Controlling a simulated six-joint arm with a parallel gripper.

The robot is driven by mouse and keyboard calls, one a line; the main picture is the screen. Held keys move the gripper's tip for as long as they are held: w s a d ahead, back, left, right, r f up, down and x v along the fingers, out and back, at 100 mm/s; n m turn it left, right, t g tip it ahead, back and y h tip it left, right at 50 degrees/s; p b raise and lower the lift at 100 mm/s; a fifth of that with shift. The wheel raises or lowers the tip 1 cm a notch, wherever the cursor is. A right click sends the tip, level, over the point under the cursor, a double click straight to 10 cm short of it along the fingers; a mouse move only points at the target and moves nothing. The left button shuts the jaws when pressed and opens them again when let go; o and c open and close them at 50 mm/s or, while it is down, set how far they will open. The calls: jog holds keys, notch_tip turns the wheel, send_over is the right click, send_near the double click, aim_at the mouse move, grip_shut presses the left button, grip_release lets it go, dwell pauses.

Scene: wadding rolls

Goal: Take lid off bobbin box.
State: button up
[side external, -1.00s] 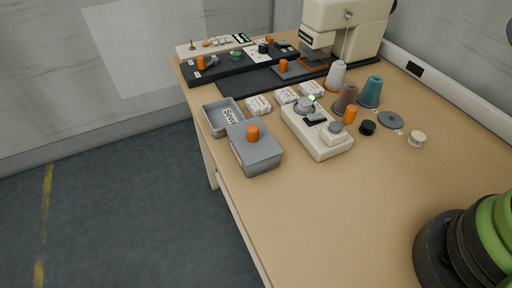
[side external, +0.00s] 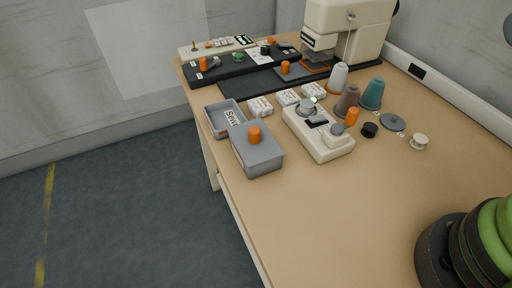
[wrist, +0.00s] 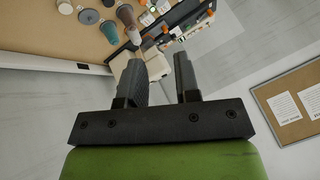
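The bobbin box (side external: 258,160) is a grey box near the table's left edge in the side external view. Its grey lid (side external: 270,144) with an orange knob (side external: 254,135) sits on top of it. My gripper (wrist: 158,62) shows in the wrist view with its two dark fingers apart and nothing between them. The gripper's fingers are not in the side external view; only a green and black part of my arm shows at the lower right. The box is not clearly visible in the wrist view.
An open grey tray (side external: 213,124) with a label stands just behind the box. A cream bobbin winder (side external: 318,141) is to its right, with thread cones (side external: 372,94) and a sewing machine (side external: 350,35) beyond. The front table area (side external: 330,215) is clear.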

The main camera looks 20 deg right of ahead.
jog(key=o, duration=0.4)
jog(key=w+a+f+g, duration=0.15)
jog(key=w+a, duration=0.25)
jog(key=w, duration=0.5)
jog(key=w+a+g, duration=0.3)
jog(key=w+a, duration=0.2)
jog(key=w, duration=0.4)
jog(key=w+a+f+g, duration=0.1)
jog(key=w+a+f, duration=0.1)
jog(key=f, duration=0.3)
jog(key=w+a+f+h, duration=0.1)
jog(key=w+a+f, duration=0.1)
jog(key=a+f, duration=0.2)
jog(key=w+a+f+g+h, duration=0.1)
jog(key=w+a+f, duration=0.1)
jog(key=f, duration=0.3)
jog(key=shift+a+f+g, duration=0.35)
jog(key=shift+a, duration=0.35)
send_over(255, 129)
jog(key=shift+m, duration=0.3)
jog(key=f, duration=0.4)
jog(key=shift+w+a+f, duration=0.15)
jog(key=shift+w+f, duration=0.1)
jog(key=shift+w, duration=0.05)
jog(key=shift+s+f, duration=0.15)
jog(key=shift+f, duration=1.25)
jog(key=shift+s+f, duration=0.15)
jog(key=shift+f, duration=1.25)
